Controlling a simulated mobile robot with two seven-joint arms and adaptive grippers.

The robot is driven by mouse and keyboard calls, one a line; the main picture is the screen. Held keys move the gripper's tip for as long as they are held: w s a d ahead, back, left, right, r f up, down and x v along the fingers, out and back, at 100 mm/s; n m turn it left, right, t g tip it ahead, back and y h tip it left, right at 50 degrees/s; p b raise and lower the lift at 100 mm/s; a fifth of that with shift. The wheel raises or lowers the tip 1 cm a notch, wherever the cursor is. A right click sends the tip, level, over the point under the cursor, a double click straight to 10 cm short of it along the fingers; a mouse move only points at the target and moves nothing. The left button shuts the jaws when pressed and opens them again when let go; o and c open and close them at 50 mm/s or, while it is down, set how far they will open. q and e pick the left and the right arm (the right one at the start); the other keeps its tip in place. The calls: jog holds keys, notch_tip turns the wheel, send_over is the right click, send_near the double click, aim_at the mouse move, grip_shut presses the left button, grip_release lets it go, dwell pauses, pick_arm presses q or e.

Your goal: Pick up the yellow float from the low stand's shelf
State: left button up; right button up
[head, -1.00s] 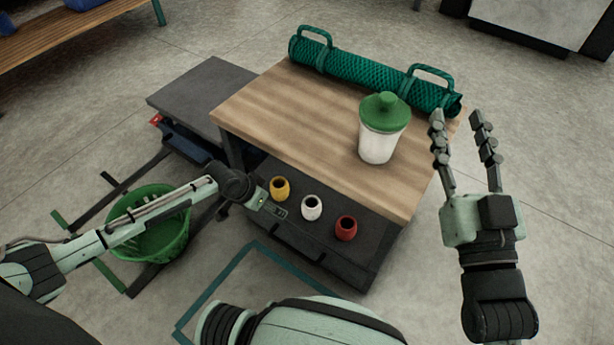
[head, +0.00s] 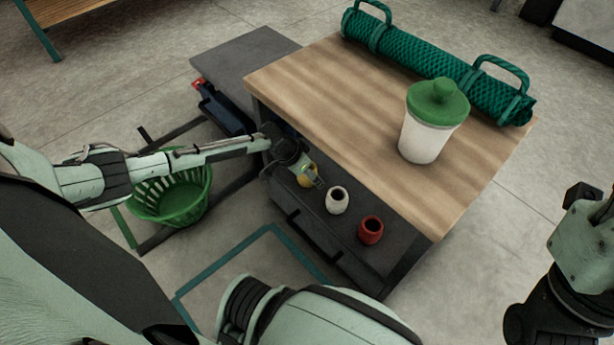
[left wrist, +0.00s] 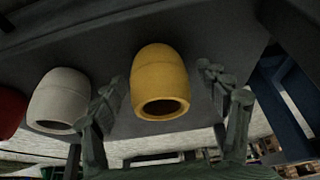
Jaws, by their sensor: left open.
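The yellow float (head: 308,174) sits on the dark shelf (head: 304,207) of the low stand, at the left of a row of floats. My left gripper (head: 312,178) is at the yellow float and partly covers it in the head view. In the left wrist view the yellow float (left wrist: 158,82) lies between the two open fingers of my left gripper (left wrist: 160,90), with a gap on each side. My right gripper is out of the head view; only part of my right arm shows at the right edge.
A white float (head: 337,200) and a red float (head: 371,230) stand to the right on the shelf. The wooden top (head: 350,130) overhangs the shelf and holds a green-lidded jar (head: 432,120) and a rolled green net (head: 435,65). A green basket (head: 175,195) stands on the floor at left.

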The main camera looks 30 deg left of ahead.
pick_arm(q)
jog(key=shift+f, duration=0.1)
jog(key=c, duration=1.3)
jog(key=shift+o, duration=0.2)
